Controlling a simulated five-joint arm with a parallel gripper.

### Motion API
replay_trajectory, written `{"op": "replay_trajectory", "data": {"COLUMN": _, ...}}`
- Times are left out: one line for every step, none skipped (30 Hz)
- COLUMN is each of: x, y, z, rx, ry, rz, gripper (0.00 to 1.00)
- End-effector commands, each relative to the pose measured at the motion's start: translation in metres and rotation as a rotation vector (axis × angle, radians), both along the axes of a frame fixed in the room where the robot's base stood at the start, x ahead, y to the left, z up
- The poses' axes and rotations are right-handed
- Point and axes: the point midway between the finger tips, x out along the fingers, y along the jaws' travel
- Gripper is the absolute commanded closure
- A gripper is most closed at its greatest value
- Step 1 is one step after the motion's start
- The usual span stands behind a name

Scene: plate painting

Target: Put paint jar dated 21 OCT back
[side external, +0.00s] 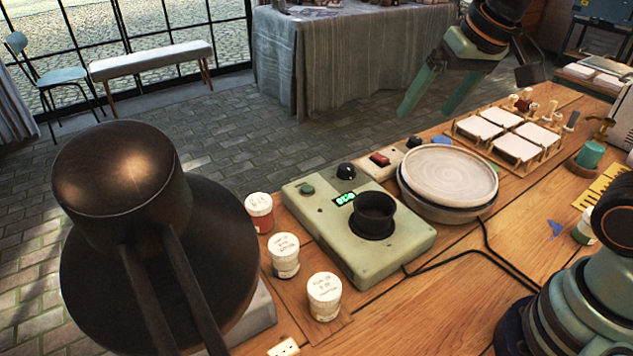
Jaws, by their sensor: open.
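Three white-lidded paint jars stand at the table's near left: one with a red band (259,212), a middle one (285,255) and a front one (324,299). Their lids carry handwriting too small to read surely, so I cannot tell which is dated 21 OCT. Another jar (584,232) with a green band stands at the right, partly hidden by my arm. My gripper (427,110) is open and empty, raised above the far table edge, well away from the jars. A pale green device (402,243) has an empty-looking black cup (374,213) and a lit green display.
A turntable with a round plate (449,175) stands behind the device. A wooden rack of white tiles (510,136) is beyond it. A large dark lamp (150,220) blocks the left foreground. A black cable crosses the table at right of the device.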

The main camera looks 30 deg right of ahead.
Motion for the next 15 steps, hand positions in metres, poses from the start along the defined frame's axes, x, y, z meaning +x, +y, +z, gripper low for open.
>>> {"op": "replay_trajectory", "data": {"x": -0.011, "y": -0.006, "z": -0.005, "rx": -0.028, "ry": -0.022, "rz": 0.044, "gripper": 0.04}}
{"op": "replay_trajectory", "data": {"x": -0.016, "y": -0.009, "z": -0.008, "rx": -0.044, "ry": -0.031, "rz": 0.072, "gripper": 0.04}}
{"op": "replay_trajectory", "data": {"x": -0.022, "y": -0.012, "z": -0.013, "rx": -0.066, "ry": -0.042, "rz": 0.106, "gripper": 0.04}}
{"op": "replay_trajectory", "data": {"x": -0.026, "y": -0.014, "z": -0.016, "rx": -0.080, "ry": -0.049, "rz": 0.128, "gripper": 0.04}}
{"op": "replay_trajectory", "data": {"x": -0.029, "y": -0.015, "z": -0.019, "rx": -0.092, "ry": -0.054, "rz": 0.148, "gripper": 0.04}}
{"op": "replay_trajectory", "data": {"x": -0.033, "y": -0.017, "z": -0.022, "rx": -0.106, "ry": -0.060, "rz": 0.170, "gripper": 0.04}}
{"op": "replay_trajectory", "data": {"x": -0.035, "y": -0.018, "z": -0.024, "rx": -0.115, "ry": -0.065, "rz": 0.184, "gripper": 0.04}}
{"op": "replay_trajectory", "data": {"x": -0.036, "y": -0.019, "z": -0.025, "rx": -0.122, "ry": -0.067, "rz": 0.193, "gripper": 0.04}}
{"op": "replay_trajectory", "data": {"x": -0.037, "y": -0.020, "z": -0.026, "rx": -0.128, "ry": -0.071, "rz": 0.203, "gripper": 0.04}}
{"op": "replay_trajectory", "data": {"x": -0.038, "y": -0.020, "z": -0.027, "rx": -0.132, "ry": -0.071, "rz": 0.209, "gripper": 0.04}}
{"op": "replay_trajectory", "data": {"x": -0.039, "y": -0.020, "z": -0.028, "rx": -0.133, "ry": -0.071, "rz": 0.212, "gripper": 0.04}}
{"op": "replay_trajectory", "data": {"x": -0.039, "y": -0.020, "z": -0.028, "rx": -0.135, "ry": -0.071, "rz": 0.215, "gripper": 0.04}}
{"op": "replay_trajectory", "data": {"x": -0.039, "y": -0.020, "z": -0.028, "rx": -0.135, "ry": -0.071, "rz": 0.216, "gripper": 0.04}}
{"op": "replay_trajectory", "data": {"x": -0.039, "y": -0.020, "z": -0.028, "rx": -0.135, "ry": -0.070, "rz": 0.216, "gripper": 0.04}}
{"op": "replay_trajectory", "data": {"x": -0.039, "y": -0.020, "z": -0.028, "rx": -0.134, "ry": -0.070, "rz": 0.215, "gripper": 0.04}}
